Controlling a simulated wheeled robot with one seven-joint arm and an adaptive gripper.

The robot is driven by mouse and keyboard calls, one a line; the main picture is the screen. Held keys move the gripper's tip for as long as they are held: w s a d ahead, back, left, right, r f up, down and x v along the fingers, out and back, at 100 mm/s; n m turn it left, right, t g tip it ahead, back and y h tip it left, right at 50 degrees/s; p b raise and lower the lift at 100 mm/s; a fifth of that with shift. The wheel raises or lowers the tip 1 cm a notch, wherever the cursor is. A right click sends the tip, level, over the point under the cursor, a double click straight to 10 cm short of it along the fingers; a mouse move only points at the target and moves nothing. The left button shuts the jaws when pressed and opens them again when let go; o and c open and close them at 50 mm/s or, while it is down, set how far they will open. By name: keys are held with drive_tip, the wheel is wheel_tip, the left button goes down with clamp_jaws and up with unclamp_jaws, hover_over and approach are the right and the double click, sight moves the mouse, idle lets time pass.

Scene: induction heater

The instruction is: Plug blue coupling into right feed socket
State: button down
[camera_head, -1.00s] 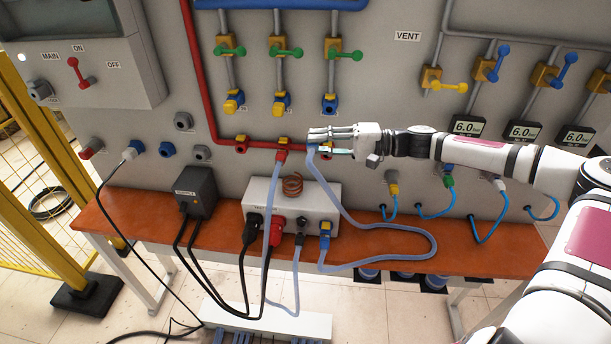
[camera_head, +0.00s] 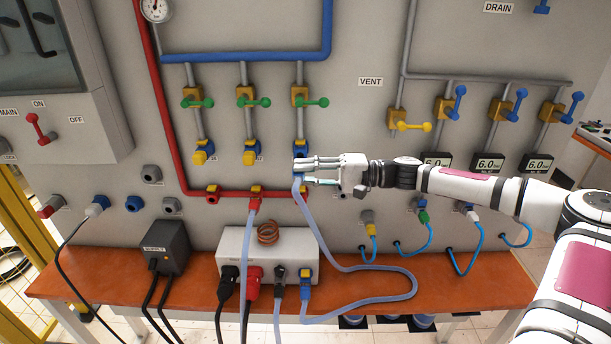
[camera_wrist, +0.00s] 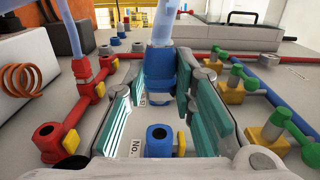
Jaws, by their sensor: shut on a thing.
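The blue coupling (camera_wrist: 160,72), on a translucent blue hose (camera_wrist: 163,28), is held between the teal finger pads of my gripper (camera_wrist: 160,90). In the head view my gripper (camera_head: 312,172) is in front of the wall, just below the right feed socket and above the red pipe. The coupling there (camera_head: 298,177) is mostly hidden by the fingers. The right feed socket (camera_head: 300,146) is blue with an open bore. In the wrist view this socket (camera_wrist: 158,138), with a yellow tab, shows between the fingers nearer the palm. The coupling appears apart from it.
Two neighbouring feed sockets (camera_head: 250,154) show yellow parts. Green-handled valves (camera_head: 312,101) are above. The red pipe (camera_head: 230,194) has a red coupling (camera_head: 255,204) plugged in and an open red socket (camera_wrist: 50,138).

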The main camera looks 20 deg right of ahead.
drive_tip(key=w+b, duration=0.1)
drive_tip(key=w, duration=0.1)
drive_tip(key=w+d+b, duration=0.1)
drive_tip(key=w+b, duration=0.1)
drive_tip(key=shift+w+d, duration=0.2)
drive_tip(key=shift+w, duration=0.1)
drive_tip(key=shift+p, duration=0.5)
idle(2.5)
drive_tip(key=shift+w+d+b, duration=0.3)
drive_tip(key=shift+w+b, duration=0.1)
drive_tip(key=shift+w, duration=0.25)
idle(0.5)
drive_tip(key=c, duration=1.2)
unclamp_jaws()
drive_tip(key=shift+c, duration=0.2)
